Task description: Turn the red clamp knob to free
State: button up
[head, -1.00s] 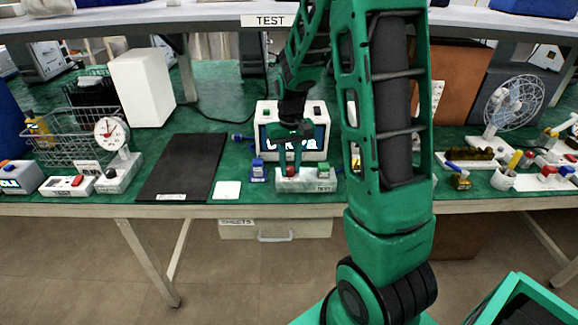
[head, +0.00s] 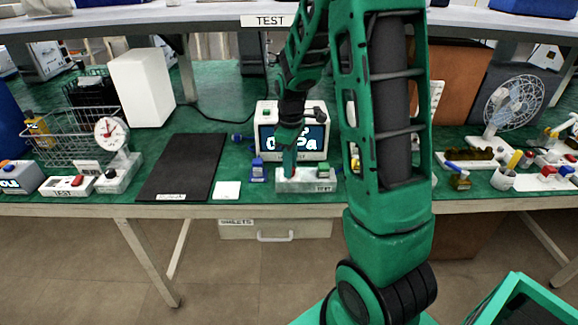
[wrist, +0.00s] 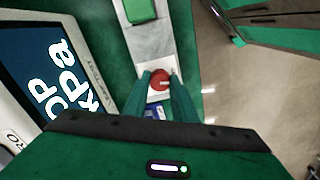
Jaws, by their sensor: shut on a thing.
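The red clamp knob (wrist: 159,81) is a round red top on a pale grey base block (wrist: 157,46) in the wrist view. My gripper (wrist: 161,82) comes down over it with its green fingers on either side, shut on the knob. In the head view my gripper (head: 289,165) reaches down to the grey base block (head: 308,184) near the table's front edge, and its fingers mostly hide the knob. A green block (head: 323,171) sits at the right end of the base; it also shows in the wrist view (wrist: 139,10).
A white display unit (head: 292,148) with a lit screen stands just behind the base. A small blue item (head: 258,172) and a white square (head: 227,190) lie to the left, beside a black mat (head: 183,165). A fan (head: 512,103) stands at the right.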

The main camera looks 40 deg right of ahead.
jog(key=shift+n, duration=1)
jog(key=o, duration=1)
jog(key=shift+o, duration=0.2)
notch_tip(320, 180, up, 11)
jog(key=shift+f, duration=0.1)
